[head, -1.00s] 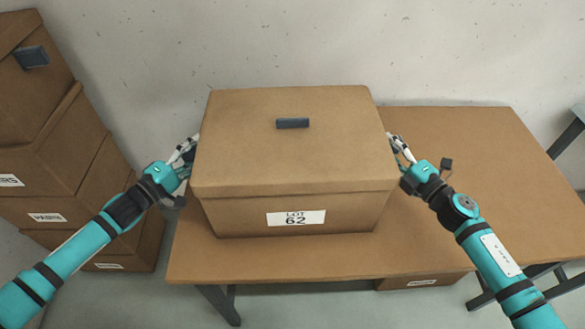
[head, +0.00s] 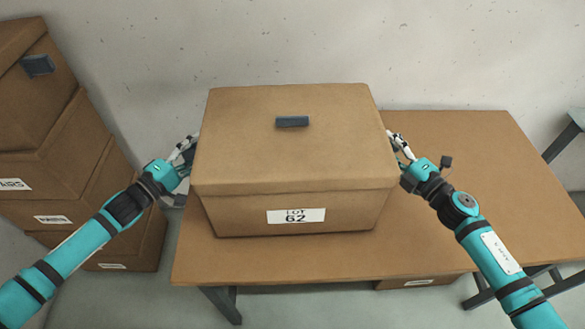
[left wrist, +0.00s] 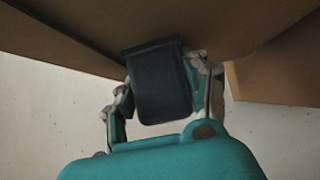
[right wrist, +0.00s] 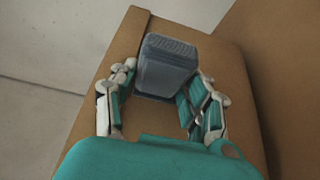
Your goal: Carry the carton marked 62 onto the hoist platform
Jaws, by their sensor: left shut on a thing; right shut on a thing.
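The carton marked 62 (head: 295,150) is a brown lidded box with a white LOT 62 label and a dark grip on its lid. It is level above the brown table (head: 460,150); I cannot tell how large any gap beneath it is. My left gripper (head: 187,160) is at its left side, shut on a dark side handle (left wrist: 160,85). My right gripper (head: 402,155) is at its right side, shut on a grey-blue handle (right wrist: 165,68). I see no hoist platform that I can identify.
Stacked brown cartons (head: 60,150) stand at the left, close to my left arm. Another labelled carton (head: 420,283) is low under the table. The table's right part is bare. A pale wall (head: 300,40) is behind. A grey bar (head: 565,138) shows at the right edge.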

